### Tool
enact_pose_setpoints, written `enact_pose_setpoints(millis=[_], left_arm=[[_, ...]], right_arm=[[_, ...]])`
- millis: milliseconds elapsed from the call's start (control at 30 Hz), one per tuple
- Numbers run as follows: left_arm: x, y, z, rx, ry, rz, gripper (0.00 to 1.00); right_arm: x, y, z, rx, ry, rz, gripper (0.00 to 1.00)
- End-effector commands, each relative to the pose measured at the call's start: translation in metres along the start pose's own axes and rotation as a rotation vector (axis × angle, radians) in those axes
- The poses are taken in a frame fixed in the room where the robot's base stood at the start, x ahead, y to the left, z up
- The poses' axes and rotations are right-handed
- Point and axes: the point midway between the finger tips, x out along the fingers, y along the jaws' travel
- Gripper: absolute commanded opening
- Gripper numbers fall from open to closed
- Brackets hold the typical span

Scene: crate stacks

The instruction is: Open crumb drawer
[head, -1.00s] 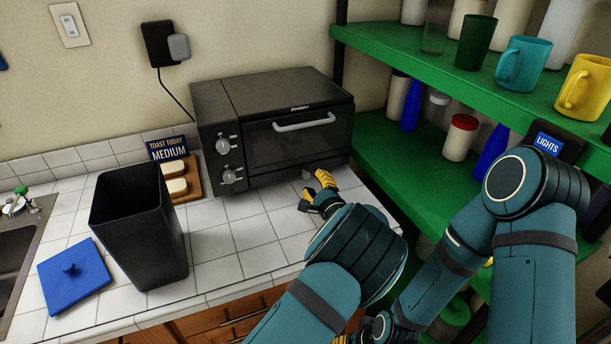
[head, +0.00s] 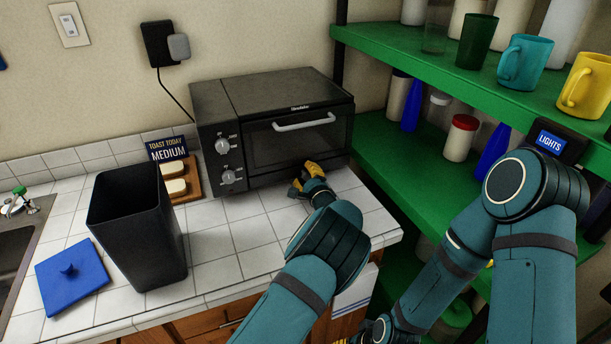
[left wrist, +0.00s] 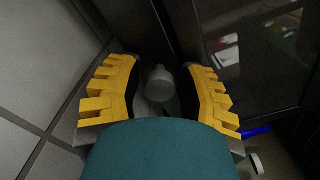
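The black toaster oven (head: 290,125) stands on the white tiled counter, its glass door shut with a light handle (head: 305,121) across it. My left gripper (head: 304,178) is at the bottom front edge of the oven, below the door. In the left wrist view, the left gripper's yellow fingers (left wrist: 160,70) are apart, with a round grey knob (left wrist: 160,86) between them. I see a gap beside the knob on each side. The gripper hides the knob in the head view. Only a yellow bit of my right gripper (head: 341,341) shows at the bottom edge.
A black open bin (head: 135,230) and a blue lid (head: 72,278) are on the counter at left. A board with bread (head: 173,178) and a sign (head: 168,149) stand beside the oven. Green shelves (head: 430,170) with cups and bottles rise at right.

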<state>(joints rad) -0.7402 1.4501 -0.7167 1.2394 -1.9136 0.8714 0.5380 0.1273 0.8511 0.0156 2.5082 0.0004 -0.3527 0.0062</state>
Motion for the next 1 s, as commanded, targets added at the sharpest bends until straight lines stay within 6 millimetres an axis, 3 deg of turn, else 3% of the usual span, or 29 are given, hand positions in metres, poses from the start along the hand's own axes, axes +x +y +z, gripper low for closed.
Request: enact_pose_setpoints(millis=[33,100,467,667,1000], left_arm=[[0.0,0.0,0.0,0.0,0.0,0.0,0.16],[0.0,0.0,0.0,0.0,0.0,0.0,0.0],[-0.012,-0.001,0.0,0.001,0.001,0.0,0.0],[-0.046,-0.001,-0.001,0.002,0.003,0.0,0.0],[-0.13,-0.001,-0.001,0.001,0.003,-0.001,0.0]], right_arm=[[0.0,0.0,0.0,0.0,0.0,0.0,0.47],[0.0,0.0,0.0,0.0,0.0,0.0,0.47],[-0.001,0.0,0.0,0.0,0.001,0.0,0.47],[-0.003,-0.001,-0.001,0.001,0.002,0.0,0.47],[-0.003,-0.001,-0.002,0.001,0.004,0.0,0.47]])
